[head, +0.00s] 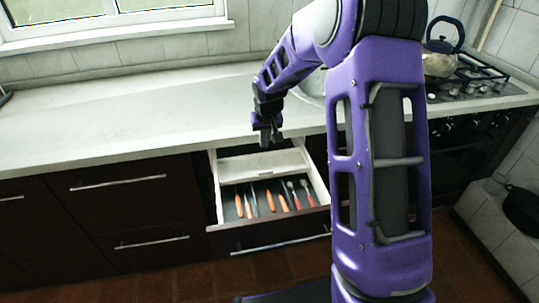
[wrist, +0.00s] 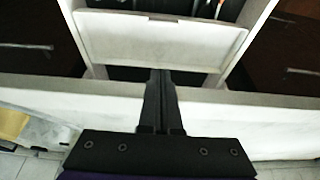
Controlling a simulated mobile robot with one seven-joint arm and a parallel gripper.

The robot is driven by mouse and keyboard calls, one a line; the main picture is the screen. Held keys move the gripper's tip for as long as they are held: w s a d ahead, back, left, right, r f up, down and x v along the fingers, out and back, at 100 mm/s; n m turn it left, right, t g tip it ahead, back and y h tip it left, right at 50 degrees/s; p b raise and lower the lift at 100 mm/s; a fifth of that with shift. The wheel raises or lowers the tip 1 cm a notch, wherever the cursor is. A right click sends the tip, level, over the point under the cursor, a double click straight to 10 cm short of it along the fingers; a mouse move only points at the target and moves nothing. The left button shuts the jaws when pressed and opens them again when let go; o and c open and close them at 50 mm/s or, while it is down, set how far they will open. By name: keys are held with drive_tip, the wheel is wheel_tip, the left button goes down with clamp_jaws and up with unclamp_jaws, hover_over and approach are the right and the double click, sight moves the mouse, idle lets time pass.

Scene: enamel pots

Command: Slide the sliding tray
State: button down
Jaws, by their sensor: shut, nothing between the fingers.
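The white sliding tray (head: 262,165) sits across the back part of an open drawer (head: 216,190), close to the counter edge. In the wrist view the sliding tray (wrist: 150,38) is a shallow pale panel with a raised rim, spanning between the drawer's side walls. My gripper (head: 267,138) points down above the counter edge, just behind the tray. In the wrist view my gripper (wrist: 162,73) is shut and empty. Its fingertips lie over the dark gap between tray and counter, near the tray's rim. I cannot tell whether they touch it.
Orange-handled utensils (head: 269,200) and red-handled ones (head: 308,193) lie in the front of the drawer. The white countertop (head: 120,115) is clear at left. A kettle (head: 440,62) stands on the stove (head: 480,85) at right. Other drawers are closed.

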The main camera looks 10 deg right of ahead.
drive_tip(key=b, duration=0.1)
approach(262, 164)
drive_tip(key=x, duration=0.5)
drive_tip(key=shift+f, duration=0.15)
drive_tip(key=s, duration=0.3)
drive_tip(key=shift+r, duration=0.3)
drive_tip(key=shift+s, duration=0.45)
